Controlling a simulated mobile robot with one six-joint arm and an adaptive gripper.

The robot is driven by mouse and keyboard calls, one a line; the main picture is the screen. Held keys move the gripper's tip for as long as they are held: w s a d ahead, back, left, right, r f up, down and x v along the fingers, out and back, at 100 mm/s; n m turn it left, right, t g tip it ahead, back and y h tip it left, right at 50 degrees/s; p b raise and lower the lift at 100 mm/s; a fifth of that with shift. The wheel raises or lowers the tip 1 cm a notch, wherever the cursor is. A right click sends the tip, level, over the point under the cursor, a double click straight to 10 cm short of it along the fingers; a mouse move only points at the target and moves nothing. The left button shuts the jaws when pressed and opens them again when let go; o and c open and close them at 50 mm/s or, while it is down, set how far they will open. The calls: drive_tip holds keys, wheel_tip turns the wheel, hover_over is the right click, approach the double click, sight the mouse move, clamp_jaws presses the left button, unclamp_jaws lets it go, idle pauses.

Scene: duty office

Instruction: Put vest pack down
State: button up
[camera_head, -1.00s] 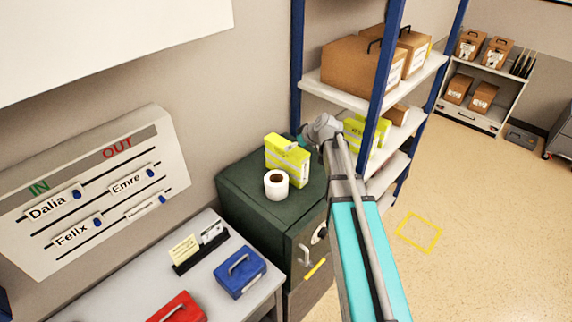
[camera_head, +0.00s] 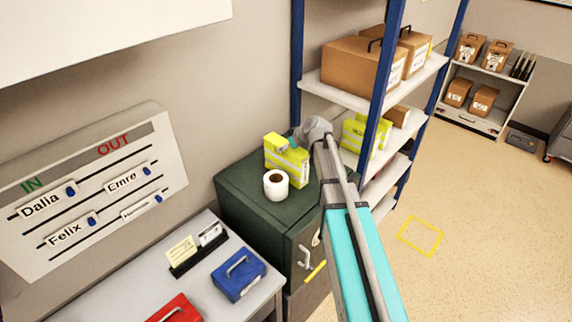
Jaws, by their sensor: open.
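The vest pack (camera_head: 283,160) is a yellow-green pack with pale stripes. It stands upright on top of the dark green safe (camera_head: 240,187), behind a white paper roll. My gripper (camera_head: 291,147) is at the upper right of the pack, at the end of my arm. It is open, but its fingers are small and partly hidden, so I cannot tell whether they touch the pack. More yellow-green packs (camera_head: 354,133) stand on a shelf to the right.
The white roll (camera_head: 276,184) stands close in front of the pack. A blue-posted shelf rack (camera_head: 378,75) rises just right of the safe. A desk with a blue box (camera_head: 238,275) and a red box (camera_head: 176,309) is at lower left. The floor at right is clear around a yellow outline.

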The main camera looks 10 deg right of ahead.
drive_tip(key=shift+w+a+f, duration=0.2)
drive_tip(key=shift+w+f, duration=0.05)
drive_tip(key=shift+f, duration=0.05)
idle(0.5)
drive_tip(key=c, duration=1.2)
drive_tip(key=shift+o, duration=0.2)
drive_tip(key=shift+r, duration=0.1)
drive_tip(key=shift+r+p, duration=0.9)
drive_tip(key=shift+r, duration=0.05)
drive_tip(key=s+r+p, duration=1.1)
drive_tip(key=s, duration=0.3)
drive_tip(key=shift+d, duration=0.25)
